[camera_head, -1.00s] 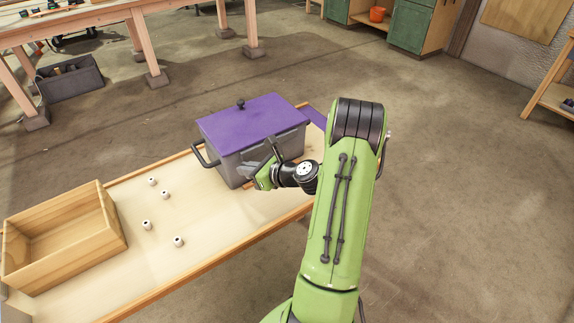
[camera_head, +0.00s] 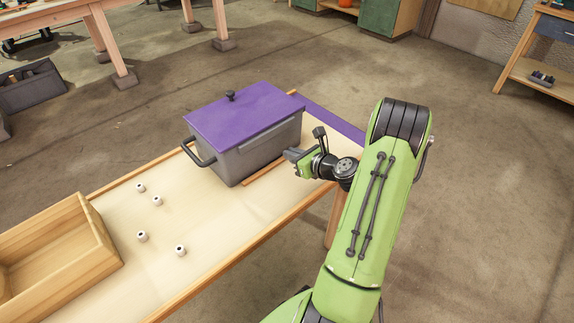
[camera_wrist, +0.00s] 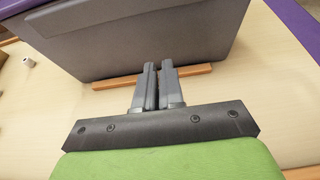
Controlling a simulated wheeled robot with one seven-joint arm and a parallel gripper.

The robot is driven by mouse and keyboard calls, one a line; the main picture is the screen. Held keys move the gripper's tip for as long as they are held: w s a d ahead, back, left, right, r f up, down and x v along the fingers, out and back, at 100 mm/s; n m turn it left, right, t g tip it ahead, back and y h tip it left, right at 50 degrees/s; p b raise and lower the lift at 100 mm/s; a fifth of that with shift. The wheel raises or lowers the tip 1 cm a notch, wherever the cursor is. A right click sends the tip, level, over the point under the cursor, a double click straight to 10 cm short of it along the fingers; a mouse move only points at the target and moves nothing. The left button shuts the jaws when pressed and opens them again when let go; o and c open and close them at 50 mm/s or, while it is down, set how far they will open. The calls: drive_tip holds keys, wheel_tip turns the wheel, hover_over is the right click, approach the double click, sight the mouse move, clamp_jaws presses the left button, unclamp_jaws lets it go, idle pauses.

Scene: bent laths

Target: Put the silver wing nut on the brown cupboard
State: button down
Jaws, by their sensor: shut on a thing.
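My gripper (camera_head: 292,155) is just off the front right side of the grey tub, above the bench. In the wrist view its two grey fingers (camera_wrist: 158,85) are close together, with only a narrow dark gap between them. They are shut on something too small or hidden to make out. I cannot pick out a silver wing nut in either view. No plainly brown cupboard shows; a wood-framed cupboard with green doors (camera_head: 384,20) stands at the far back, cut off by the top edge.
The grey tub (camera_head: 262,143) with purple lid (camera_head: 245,115) stands on the bench (camera_head: 215,225). A wooden strip (camera_head: 265,174) lies at its base. Several small white pieces (camera_head: 157,201) lie left of it, beside an open wooden box (camera_head: 105,250).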

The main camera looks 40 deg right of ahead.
sight(292, 174)
wheel_tip(292, 174, down, 6)
drive_tip(key=shift+r+b, duration=0.25)
drive_tip(key=shift+b, duration=0.65)
drive_tip(key=shift+f, duration=0.2)
drive_tip(key=c, duration=1.3)
unclamp_jaws()
drive_tip(key=shift+o, duration=0.2)
drive_tip(key=shift+r, duration=0.1)
